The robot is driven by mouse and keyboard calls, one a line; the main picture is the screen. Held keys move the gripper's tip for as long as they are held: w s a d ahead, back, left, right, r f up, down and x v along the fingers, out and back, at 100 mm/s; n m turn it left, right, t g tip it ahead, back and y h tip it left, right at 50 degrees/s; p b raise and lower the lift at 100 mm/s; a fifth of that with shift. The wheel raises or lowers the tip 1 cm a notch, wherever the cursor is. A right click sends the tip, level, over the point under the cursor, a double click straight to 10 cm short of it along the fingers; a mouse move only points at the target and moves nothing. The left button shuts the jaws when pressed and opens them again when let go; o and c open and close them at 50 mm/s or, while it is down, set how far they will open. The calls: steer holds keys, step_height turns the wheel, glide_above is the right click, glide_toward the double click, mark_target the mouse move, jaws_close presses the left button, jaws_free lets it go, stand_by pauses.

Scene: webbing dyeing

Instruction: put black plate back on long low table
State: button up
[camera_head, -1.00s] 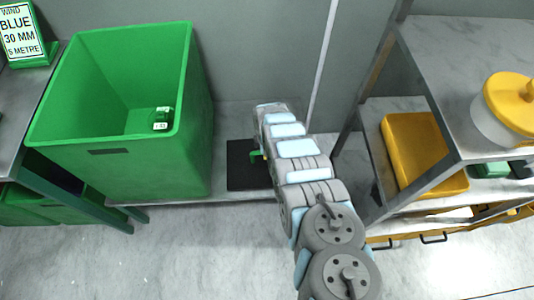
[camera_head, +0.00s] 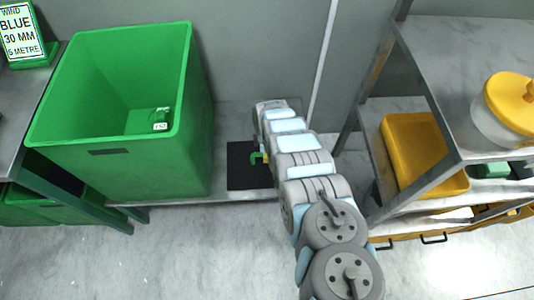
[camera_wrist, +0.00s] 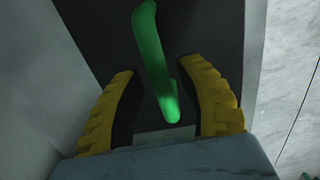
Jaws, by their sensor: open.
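The black plate (camera_head: 240,165) lies flat on the long low table (camera_head: 234,121), to the right of the green bin. A green handle (camera_head: 256,158) stands on the plate, and it also shows in the wrist view (camera_wrist: 153,60). In the wrist view my gripper (camera_wrist: 158,70) is open over the black plate (camera_wrist: 205,28), its yellow ribbed fingers on either side of the green handle with gaps between. My arm hides the plate's right part in the head view. The handle's lower contact with the plate cannot be seen clearly.
A large green bin (camera_head: 150,165) with a small labelled item (camera_head: 161,118) inside stands on the low table's left part. A metal shelf with a yellow tray (camera_head: 408,150) and a yellow-lidded pot (camera_head: 508,108) is at the right. A sign (camera_head: 22,32) stands at the far left.

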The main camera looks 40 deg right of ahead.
step_height(320, 180, up, 11)
steer(key=shift+s+r, duration=0.15)
steer(key=shift+r, duration=0.05)
stand_by(1.0)
